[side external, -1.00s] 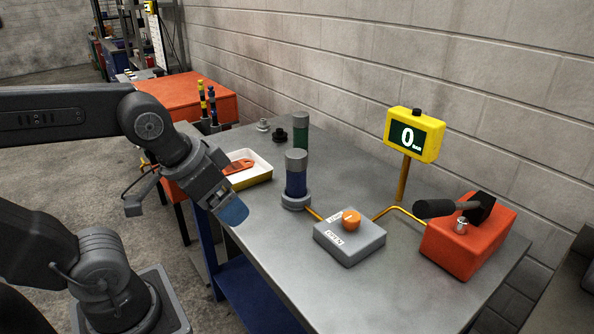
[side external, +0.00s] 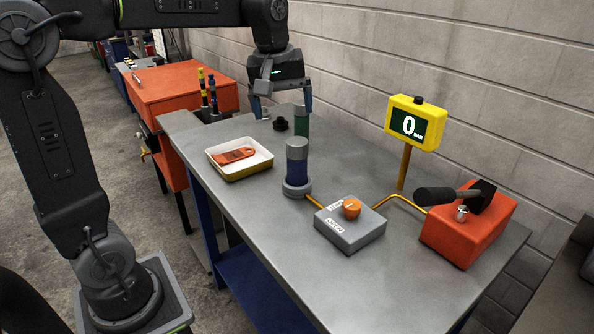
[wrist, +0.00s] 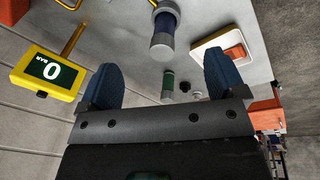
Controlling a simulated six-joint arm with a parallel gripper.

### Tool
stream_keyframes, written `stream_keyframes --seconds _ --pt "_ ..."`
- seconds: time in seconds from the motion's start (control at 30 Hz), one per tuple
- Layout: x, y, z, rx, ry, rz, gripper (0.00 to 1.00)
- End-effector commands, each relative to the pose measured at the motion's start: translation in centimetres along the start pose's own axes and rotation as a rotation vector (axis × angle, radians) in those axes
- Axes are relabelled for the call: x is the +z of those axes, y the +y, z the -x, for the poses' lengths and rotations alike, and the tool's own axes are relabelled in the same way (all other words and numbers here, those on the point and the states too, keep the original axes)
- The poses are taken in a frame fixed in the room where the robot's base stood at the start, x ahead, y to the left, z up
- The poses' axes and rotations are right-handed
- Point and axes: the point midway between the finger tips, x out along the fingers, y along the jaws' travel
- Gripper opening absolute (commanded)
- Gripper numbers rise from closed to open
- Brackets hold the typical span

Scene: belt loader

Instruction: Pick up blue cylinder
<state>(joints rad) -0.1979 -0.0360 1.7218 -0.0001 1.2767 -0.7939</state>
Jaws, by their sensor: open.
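The blue cylinder (side external: 297,171) stands upright on the grey bench, with a grey cap and a grey base ring. It also shows in the wrist view (wrist: 164,28), beyond the fingers at the top. A green cylinder (side external: 302,124) stands behind it, and in the wrist view it shows between the fingers (wrist: 168,82). My gripper (side external: 281,108) is open and empty, pointing down over the back of the bench near the green cylinder. It is behind the blue cylinder and apart from it. Its blue fingertips (wrist: 162,80) are wide apart in the wrist view.
A grey valve box (side external: 350,228) with an orange knob stands right of the blue cylinder. A yellow gauge (side external: 415,122) reads 0. A red block (side external: 465,236) with a black-handled tool is at right. A tray (side external: 243,170) holds an orange item. A black knob (side external: 281,125) sits at the back.

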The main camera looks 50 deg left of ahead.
Motion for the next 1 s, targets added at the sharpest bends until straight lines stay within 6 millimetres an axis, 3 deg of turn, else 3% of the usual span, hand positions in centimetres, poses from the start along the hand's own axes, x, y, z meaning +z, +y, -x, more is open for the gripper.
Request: stream_keyframes --seconds 0.03,0.1,0.2,0.33,0.57,0.8,1.0 --pt "-2.2 0.9 -0.7 -0.03 -0.022 0.099 0.89" --pt "-4.5 1.7 -1.5 -0.064 -0.043 0.231 0.89" --pt "-7.3 2.4 -2.6 -0.108 -0.066 0.387 0.89" --pt "-9.5 2.8 -3.7 -0.145 -0.08 0.52 0.89" --pt "-10.2 2.8 -5.6 -0.165 -0.088 0.583 0.89" --pt "-9.6 2.1 -10.1 -0.165 -0.088 0.579 0.89" --pt "-9.4 1.9 -12.4 -0.162 -0.086 0.578 0.89"
